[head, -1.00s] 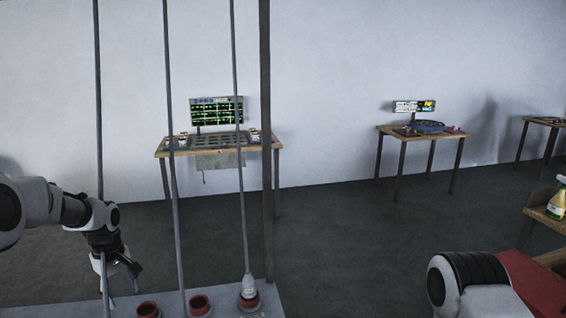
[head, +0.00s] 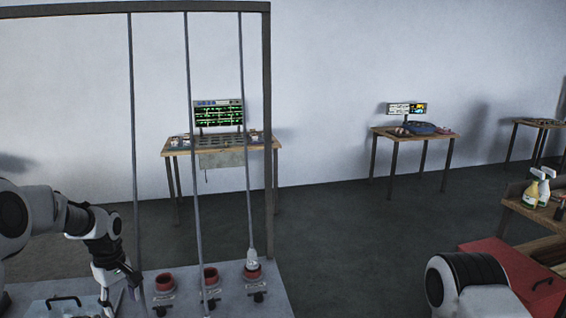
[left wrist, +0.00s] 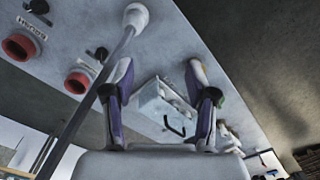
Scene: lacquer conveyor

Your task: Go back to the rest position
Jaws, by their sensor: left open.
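My left gripper (head: 120,288) hangs at the lower left of the head view, over the left part of a grey bench top. In the left wrist view its two fingers (left wrist: 158,82) are spread apart with nothing between them. A thin rod with a white end piece passes close beside the fingers in that view. Of my right arm, only a white and black link shows at the bottom right of the head view; its gripper is out of view.
The grey bench (head: 185,306) carries red-rimmed cups (head: 210,276) and black knobs. Vertical rods (head: 190,150) hang from a dark frame (head: 268,130). A red box (head: 515,275) and a shelf with spray bottles (head: 531,194) stand at the right. The middle floor is clear.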

